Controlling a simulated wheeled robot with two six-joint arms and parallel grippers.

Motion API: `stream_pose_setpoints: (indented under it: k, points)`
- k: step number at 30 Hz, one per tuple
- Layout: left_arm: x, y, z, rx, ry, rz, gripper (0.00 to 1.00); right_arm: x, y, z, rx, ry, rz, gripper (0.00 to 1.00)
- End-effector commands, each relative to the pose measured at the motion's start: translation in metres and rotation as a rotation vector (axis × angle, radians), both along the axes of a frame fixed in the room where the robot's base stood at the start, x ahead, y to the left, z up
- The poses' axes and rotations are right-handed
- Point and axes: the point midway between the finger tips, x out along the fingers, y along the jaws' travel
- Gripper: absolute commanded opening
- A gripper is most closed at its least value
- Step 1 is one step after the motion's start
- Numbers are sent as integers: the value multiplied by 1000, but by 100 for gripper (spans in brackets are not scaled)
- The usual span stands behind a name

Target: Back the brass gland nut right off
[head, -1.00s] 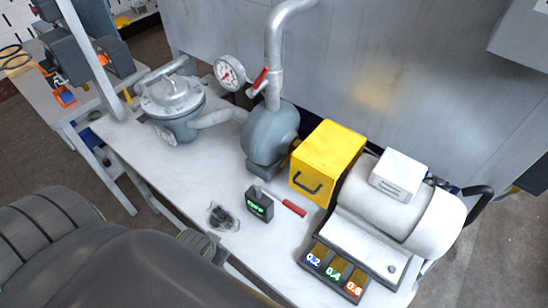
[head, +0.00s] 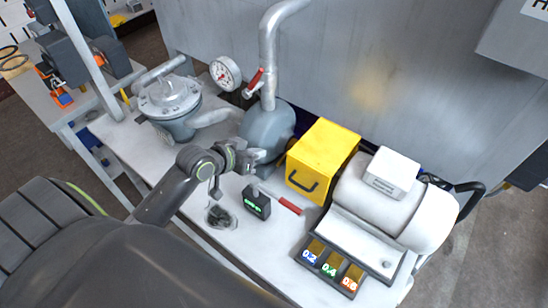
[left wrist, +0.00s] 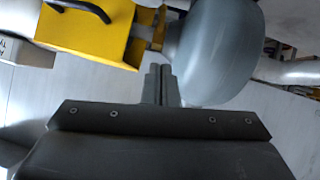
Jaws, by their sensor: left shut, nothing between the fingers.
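A brass-coloured part (head: 292,145), likely the gland nut, shows partly between the grey pump body (head: 266,128) and the yellow guard box (head: 322,160). In the left wrist view a brownish-yellow part (left wrist: 150,32) sits in the gap between the yellow box and the rounded grey pump; its detail is too small to tell. My left gripper (head: 259,156) is in front of the pump's lower part, shut and empty. In the left wrist view its closed fingertips (left wrist: 159,70) point at the pump's near side, apart from the brass part. My right gripper is not in view.
A black box with a green display (head: 257,202), a red-handled tool (head: 289,205) and a small dark item (head: 220,217) lie on the white bench. The shim tray (head: 330,268) and white motor (head: 390,205) stand right. A gauge (head: 225,73) and red-handled valve (head: 254,82) rise behind.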

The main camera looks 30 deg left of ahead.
Motion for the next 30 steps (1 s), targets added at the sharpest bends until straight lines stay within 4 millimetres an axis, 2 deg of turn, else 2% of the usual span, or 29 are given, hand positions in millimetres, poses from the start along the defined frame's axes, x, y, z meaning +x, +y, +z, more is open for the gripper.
stream_pose_setpoints:
  k: [3, 11, 15, 19, 30]
  points:
    - [18, -6, -10, -5, 0, 2, 0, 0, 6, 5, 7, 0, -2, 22]
    - [50, -17, -33, -2, 4, 0, 0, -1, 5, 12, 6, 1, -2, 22]
    - [51, -21, -53, -1, 3, 1, 0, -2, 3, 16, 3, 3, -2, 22]
    - [53, -23, -64, -1, 2, 1, 0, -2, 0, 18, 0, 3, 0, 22]
    - [54, -24, -70, 2, 1, 0, 0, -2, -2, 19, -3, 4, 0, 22]
